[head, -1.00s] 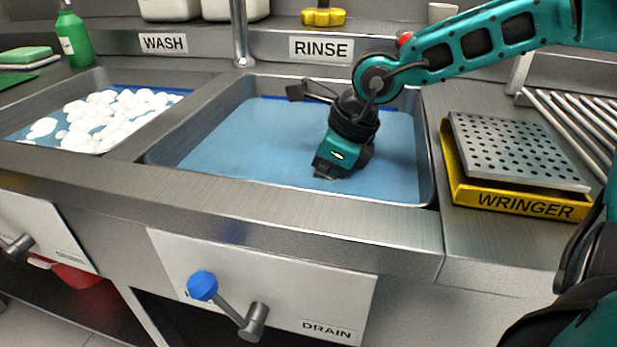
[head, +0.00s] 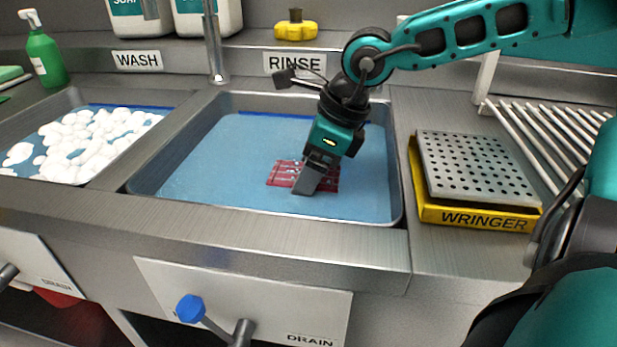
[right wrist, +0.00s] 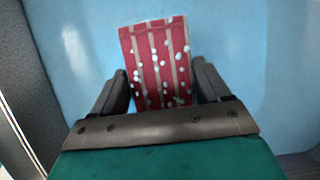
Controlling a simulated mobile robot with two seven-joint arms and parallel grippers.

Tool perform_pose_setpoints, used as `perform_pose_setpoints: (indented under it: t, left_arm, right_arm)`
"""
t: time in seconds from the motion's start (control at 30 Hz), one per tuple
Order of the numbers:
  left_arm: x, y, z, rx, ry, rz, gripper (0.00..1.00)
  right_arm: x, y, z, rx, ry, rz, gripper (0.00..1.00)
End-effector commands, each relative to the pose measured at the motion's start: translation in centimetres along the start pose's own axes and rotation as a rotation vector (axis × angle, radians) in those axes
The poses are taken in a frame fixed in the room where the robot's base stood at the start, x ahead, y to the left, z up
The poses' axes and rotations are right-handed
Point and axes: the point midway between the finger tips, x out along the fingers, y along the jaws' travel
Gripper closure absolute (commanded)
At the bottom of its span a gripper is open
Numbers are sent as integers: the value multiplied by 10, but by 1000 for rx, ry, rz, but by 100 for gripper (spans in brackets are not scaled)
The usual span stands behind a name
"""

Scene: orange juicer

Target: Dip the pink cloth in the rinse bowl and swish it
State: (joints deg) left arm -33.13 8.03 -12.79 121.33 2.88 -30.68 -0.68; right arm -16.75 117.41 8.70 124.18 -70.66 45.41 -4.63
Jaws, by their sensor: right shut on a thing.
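The rinse bowl (head: 163,193) is a steel sink basin of blue water under the RINSE sign. The cloth (head: 281,172), pinkish red with pale stripes, shows around my right gripper's fingertips at or just above the water; I cannot tell which. In the right wrist view the cloth (right wrist: 158,55) extends out from between the fingers and carries white foam spots. My right gripper (head: 306,182) points down into the basin, right of its middle, and is shut on the cloth. My left gripper is not in view.
The foam-filled wash basin (head: 100,180) is at the left. A yellow wringer (head: 470,214) with a perforated plate stands right of the rinse bowl, beside a metal rack (head: 545,130). A tap (head: 214,50) rises behind. A blue-knobbed drain lever (head: 190,308) is on the front.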

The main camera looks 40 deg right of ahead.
Motion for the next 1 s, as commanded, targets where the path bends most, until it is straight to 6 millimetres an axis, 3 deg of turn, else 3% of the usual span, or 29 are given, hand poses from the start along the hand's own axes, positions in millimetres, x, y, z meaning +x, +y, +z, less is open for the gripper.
perform_pose_setpoints:
  t: [0.03, 0.63, 0.8, 1.0]
  left_arm:
    - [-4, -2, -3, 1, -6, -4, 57]
    - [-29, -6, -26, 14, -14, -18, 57]
    - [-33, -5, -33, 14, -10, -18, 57]
    - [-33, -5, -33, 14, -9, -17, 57]
  right_arm:
    - [-11, 0, 5, 0, -2, -2, 48]
    - [-88, 0, 37, 0, -2, -1, 48]
    - [-99, 0, 41, 0, -1, -1, 48]
    - [-98, 0, 41, 0, -1, -1, 48]
